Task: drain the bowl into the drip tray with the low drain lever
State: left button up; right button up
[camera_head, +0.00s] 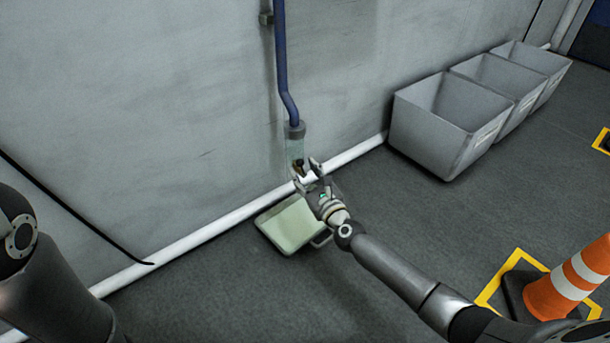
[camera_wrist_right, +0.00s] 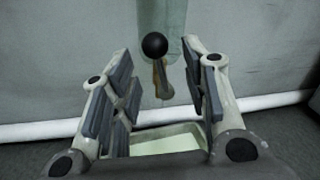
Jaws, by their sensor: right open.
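A clear bowl (camera_head: 295,145) hangs under a blue pipe (camera_head: 283,60) on the grey wall. In the right wrist view the bowl (camera_wrist_right: 174,28) is at the top centre. The drain lever (camera_wrist_right: 161,78), with a black ball knob (camera_wrist_right: 154,45), shows between the fingers. My right gripper (camera_head: 307,168) is open in front of the bowl's lower end, and its fingers (camera_wrist_right: 160,85) stand on both sides of the lever, with nothing clearly gripped. The drip tray (camera_head: 288,226) lies on the floor below, pale green inside. My left gripper is out of view.
Several grey bins (camera_head: 440,135) stand along the wall at the right. An orange and white cone (camera_head: 566,278) stands in a yellow-marked square at the lower right. A white pipe (camera_head: 215,228) runs along the wall's foot. The floor between is clear.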

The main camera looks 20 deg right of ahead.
jog(key=shift+w, duration=0.3)
jog(key=shift+c, duration=0.3)
grip_shut()
